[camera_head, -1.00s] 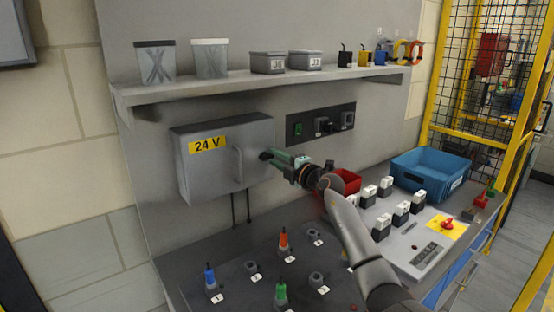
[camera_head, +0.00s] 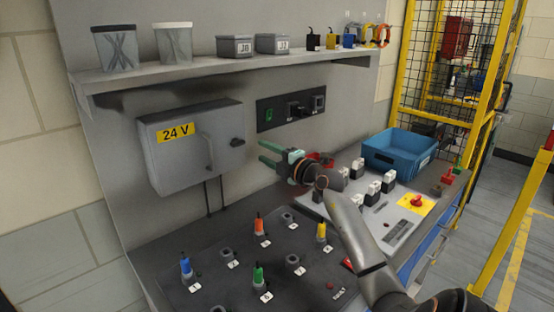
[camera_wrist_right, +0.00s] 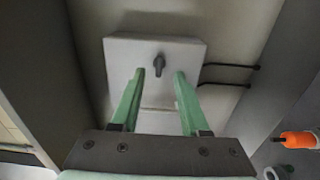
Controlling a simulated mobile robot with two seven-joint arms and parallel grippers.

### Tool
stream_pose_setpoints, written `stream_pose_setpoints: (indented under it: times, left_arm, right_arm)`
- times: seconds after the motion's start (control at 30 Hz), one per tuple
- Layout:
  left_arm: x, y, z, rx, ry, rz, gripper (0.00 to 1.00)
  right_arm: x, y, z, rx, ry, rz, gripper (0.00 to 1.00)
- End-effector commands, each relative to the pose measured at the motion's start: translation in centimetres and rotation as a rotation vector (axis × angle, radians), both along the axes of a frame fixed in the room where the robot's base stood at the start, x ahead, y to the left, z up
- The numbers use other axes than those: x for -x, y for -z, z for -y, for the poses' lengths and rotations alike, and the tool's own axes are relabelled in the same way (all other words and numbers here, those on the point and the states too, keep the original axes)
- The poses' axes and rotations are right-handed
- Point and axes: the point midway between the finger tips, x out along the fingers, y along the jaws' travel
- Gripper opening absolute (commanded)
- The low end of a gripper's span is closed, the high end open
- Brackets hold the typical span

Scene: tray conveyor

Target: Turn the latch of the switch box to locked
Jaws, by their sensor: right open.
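The grey switch box (camera_head: 190,168) hangs on the back panel with a yellow "24 V" label and a bar handle. Its dark latch (camera_head: 237,142) is on the right part of the door and looks roughly level in the head view. In the right wrist view the latch (camera_wrist_right: 159,64) shows beyond and between the fingertips, its long part along the fingers' direction. My right gripper (camera_head: 264,152) has green fingers, open and empty, pointing at the box. The fingertips are right of the latch with a visible gap. My left gripper is not in view.
A shelf (camera_head: 230,70) with bins runs above the box. A black switch panel (camera_head: 291,108) is to the right of the box. Below, the bench holds several coloured plugs and sockets (camera_head: 258,276). A blue bin (camera_head: 398,152) stands at right, before a yellow fence.

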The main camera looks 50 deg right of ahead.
Motion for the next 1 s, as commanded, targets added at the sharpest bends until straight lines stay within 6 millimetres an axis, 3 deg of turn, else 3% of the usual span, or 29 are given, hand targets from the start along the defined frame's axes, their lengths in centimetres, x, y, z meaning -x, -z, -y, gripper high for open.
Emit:
stream_pose_setpoints:
  times: [0.1, 0.33, 1.0]
  left_arm:
    - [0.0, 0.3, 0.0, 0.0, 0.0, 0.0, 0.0]
    - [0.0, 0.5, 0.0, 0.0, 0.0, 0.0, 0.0]
    - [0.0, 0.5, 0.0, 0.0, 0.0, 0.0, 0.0]
  right_arm:
    - [2.0, 0.2, -0.3, 0.0, 0.0, -0.001, 0.45]
    - [4.1, 0.1, -0.5, -0.002, -0.001, 0.0, 0.45]
    - [4.4, 0.0, -0.5, -0.002, -0.001, 0.0, 0.45]
